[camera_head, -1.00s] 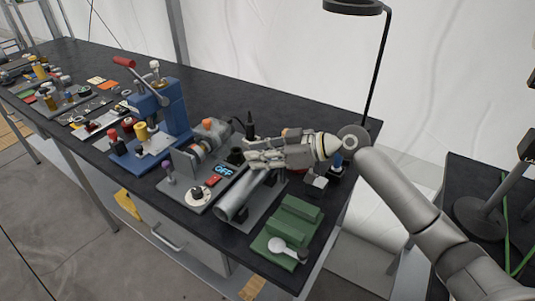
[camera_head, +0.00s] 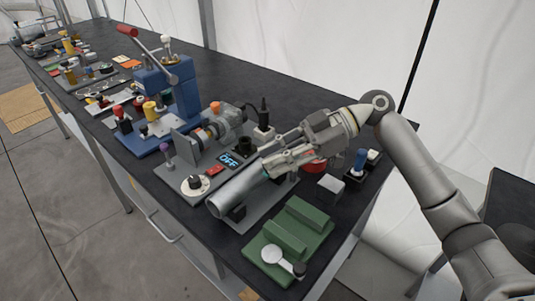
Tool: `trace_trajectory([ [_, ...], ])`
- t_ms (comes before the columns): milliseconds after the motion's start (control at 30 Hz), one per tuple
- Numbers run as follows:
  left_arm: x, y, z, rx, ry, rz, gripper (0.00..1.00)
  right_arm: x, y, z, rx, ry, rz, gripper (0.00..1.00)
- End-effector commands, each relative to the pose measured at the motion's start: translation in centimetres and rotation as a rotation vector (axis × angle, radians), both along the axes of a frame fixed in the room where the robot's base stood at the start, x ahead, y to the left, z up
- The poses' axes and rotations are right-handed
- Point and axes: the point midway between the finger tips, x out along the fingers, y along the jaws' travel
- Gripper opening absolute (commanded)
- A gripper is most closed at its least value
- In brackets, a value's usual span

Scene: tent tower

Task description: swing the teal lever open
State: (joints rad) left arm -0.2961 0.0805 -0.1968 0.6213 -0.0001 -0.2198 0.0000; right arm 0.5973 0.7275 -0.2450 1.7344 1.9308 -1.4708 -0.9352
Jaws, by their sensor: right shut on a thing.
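A grey metal pipe (camera_head: 240,190) lies on a grey base plate near the bench's front edge. My right gripper (camera_head: 268,168) reaches in from the right, over the pipe's far end, with its fingers pointing down and left. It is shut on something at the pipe. Only a small teal sliver shows at the fingertips, which looks like part of the teal lever (camera_head: 267,174); the fingers hide the rest. How far the lever is turned cannot be seen. My left gripper is not in view.
A green fixture (camera_head: 290,236) stands in front, right of the pipe. A panel with an "OFF" display (camera_head: 229,160) and a blue press (camera_head: 177,100) stand to the left. A red part (camera_head: 313,166) and a blue-topped part (camera_head: 360,160) sit close to my gripper.

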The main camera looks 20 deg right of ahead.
Motion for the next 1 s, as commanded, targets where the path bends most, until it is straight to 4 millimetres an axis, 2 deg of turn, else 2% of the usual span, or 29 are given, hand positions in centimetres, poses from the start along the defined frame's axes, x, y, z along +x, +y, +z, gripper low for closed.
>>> trace_trajectory([
  [533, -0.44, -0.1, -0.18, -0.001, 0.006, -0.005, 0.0, -0.49, -0.33, 0.05, 0.0, -0.002, 0.02, 0.0],
  [567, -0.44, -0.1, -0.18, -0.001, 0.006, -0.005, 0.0, -0.49, -0.33, 0.05, 0.0, -0.002, 0.02, 0.22],
  [700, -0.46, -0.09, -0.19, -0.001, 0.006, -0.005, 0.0, -0.5, -0.32, 0.04, 0.0, -0.001, 0.021, 0.4],
  [1000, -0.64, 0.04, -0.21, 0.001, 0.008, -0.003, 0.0, -0.53, -0.3, 0.03, 0.0, -0.001, 0.022, 0.42],
])
